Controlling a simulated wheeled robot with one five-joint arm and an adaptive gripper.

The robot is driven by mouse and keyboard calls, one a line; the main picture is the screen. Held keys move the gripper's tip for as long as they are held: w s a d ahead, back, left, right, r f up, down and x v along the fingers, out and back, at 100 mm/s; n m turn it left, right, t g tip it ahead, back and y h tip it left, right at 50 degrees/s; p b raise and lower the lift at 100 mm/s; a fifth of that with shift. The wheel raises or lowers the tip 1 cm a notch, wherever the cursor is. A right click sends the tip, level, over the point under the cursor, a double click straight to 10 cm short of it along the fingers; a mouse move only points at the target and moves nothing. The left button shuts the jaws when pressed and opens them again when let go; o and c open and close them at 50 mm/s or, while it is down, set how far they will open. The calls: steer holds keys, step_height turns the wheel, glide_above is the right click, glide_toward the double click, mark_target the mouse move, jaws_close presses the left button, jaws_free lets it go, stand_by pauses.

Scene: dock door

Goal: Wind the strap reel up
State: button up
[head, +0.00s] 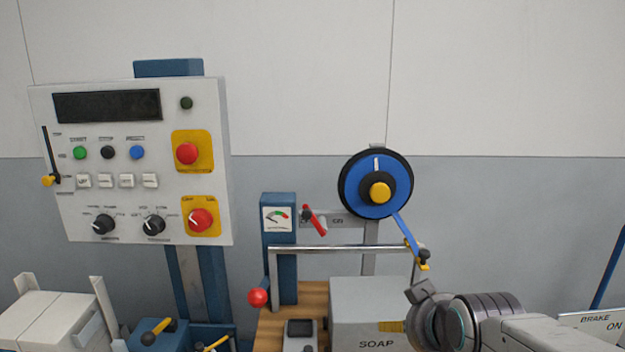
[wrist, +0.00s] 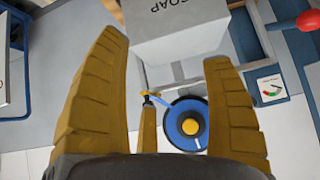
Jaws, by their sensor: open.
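The strap reel (head: 357,197) is a blue disc with a black rim, a yellow centre knob (head: 380,192) and a white mark pointing up. It stands on a grey post above the bench. My gripper (wrist: 164,50) is open and empty, apart from the reel. In the head view it is mostly hidden behind my wrist, low and right of the reel.
A grey SOAP box (head: 365,310) stands below the reel, close to my gripper. A metal rail (head: 340,249) crosses under the reel. A red lever (head: 316,221) and a gauge (head: 277,219) are left of it. A control panel (head: 130,215) stands further left.

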steer(key=s+f+g, duration=0.3)
steer(key=s, duration=0.6)
steer(key=s+f+g, duration=0.2)
steer(key=s, duration=0.7)
steer(key=t+b, duration=0.8)
steer(key=t, duration=0.6)
glide_toward(381, 195)
steer(key=shift+n, duration=0.3)
steer(key=w, duration=0.4)
steer(key=shift+w+f, duration=0.15)
steer(key=shift+w, duration=0.1)
steer(key=shift+w+p, duration=1.45)
steer(key=shift+w, duration=1.95)
